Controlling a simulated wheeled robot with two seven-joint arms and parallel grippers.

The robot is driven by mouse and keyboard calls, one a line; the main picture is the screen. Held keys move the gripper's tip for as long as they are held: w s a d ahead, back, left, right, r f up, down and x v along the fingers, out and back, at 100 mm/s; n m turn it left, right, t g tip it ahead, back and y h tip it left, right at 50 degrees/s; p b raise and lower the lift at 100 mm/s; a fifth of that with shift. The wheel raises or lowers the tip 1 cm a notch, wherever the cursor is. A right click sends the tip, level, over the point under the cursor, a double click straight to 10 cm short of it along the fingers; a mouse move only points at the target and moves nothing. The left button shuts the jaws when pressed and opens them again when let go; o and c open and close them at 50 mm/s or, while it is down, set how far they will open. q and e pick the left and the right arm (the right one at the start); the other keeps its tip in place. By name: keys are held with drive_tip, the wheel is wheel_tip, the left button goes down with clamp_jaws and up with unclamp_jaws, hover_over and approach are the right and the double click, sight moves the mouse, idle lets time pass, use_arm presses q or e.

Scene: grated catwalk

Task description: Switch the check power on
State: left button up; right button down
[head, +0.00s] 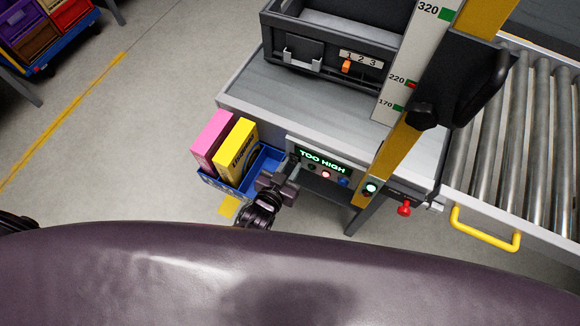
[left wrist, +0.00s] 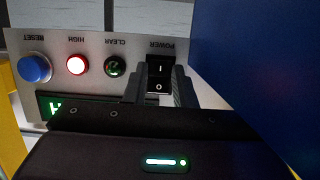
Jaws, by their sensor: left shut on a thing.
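The control panel (head: 312,165) is on the front of the grey station and its lit display reads "TOO HIGH". In the left wrist view the panel shows upside down, with a black power rocker switch (left wrist: 158,78) marked I and O. Which way the rocker is pressed I cannot tell. My left gripper (head: 291,165) is at the left end of the panel, and it covers the switch in the head view. In the left wrist view its ribbed fingers (left wrist: 181,90) are at the switch, shut on it. My right gripper is not in view.
A blue bin (head: 262,169) with pink and yellow boxes hangs close beside my left gripper. Blue reset button (left wrist: 34,69), lit red high lamp (left wrist: 76,64) and dark clear lamp (left wrist: 115,66) share the panel. A yellow post (head: 388,160) and red knob (head: 404,209) are right.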

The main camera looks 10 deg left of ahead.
use_arm(q)
drive_tip(key=o, duration=0.6)
drive_tip(key=shift+o, duration=0.5)
drive_tip(key=shift+s, duration=0.15)
drive_tip(key=v, duration=0.7)
drive_tip(key=shift+s+a, duration=0.15)
drive_tip(key=shift+s, duration=0.15)
